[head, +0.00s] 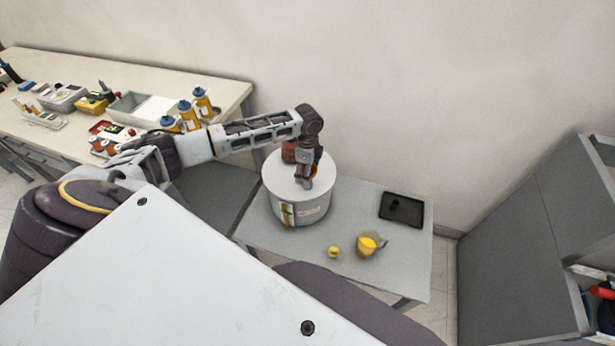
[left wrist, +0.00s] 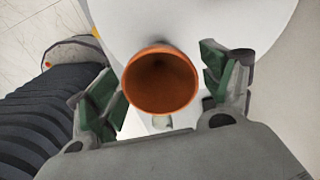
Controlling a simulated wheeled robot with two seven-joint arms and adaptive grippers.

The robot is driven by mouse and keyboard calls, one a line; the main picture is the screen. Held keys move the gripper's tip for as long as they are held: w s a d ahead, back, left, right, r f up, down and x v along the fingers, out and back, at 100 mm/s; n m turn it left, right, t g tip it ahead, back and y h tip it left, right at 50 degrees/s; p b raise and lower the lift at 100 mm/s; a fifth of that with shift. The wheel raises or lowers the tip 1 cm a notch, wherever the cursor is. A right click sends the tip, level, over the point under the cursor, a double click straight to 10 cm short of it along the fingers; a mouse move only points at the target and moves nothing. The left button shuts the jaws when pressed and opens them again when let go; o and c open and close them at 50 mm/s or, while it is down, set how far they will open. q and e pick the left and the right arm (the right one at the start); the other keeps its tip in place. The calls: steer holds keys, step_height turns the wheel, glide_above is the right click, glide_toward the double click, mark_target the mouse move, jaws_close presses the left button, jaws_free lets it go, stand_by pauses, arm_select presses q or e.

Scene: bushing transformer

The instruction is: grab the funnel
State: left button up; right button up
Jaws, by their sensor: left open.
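The orange funnel (left wrist: 160,82) is in the left wrist view, its round mouth facing the camera. It stands over the white top of the cylindrical transformer (left wrist: 125,20). My left gripper (left wrist: 168,88) is open, with one green-padded finger on each side of the funnel; I cannot tell whether either touches it. In the head view, my left gripper (head: 306,184) is over the top of the white transformer (head: 308,212). An orange-brown part (head: 289,152) shows behind my arm there, partly hidden. My right gripper is not in view.
The transformer stands on a grey table (head: 408,272). A cup with yellow contents (head: 369,244), a small yellow piece (head: 334,252) and a black tablet (head: 401,209) lie to its right. A bench (head: 215,85) with bottles and trays is at left, a grey cabinet (head: 530,240) at right.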

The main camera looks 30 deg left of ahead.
arm_select(q)
steer(key=shift+c, duration=0.5)
steer(key=c, duration=1)
steer(key=shift+r, duration=0.1)
steer(key=shift+r+b, duration=0.4)
steer(key=shift+r, duration=4.55)
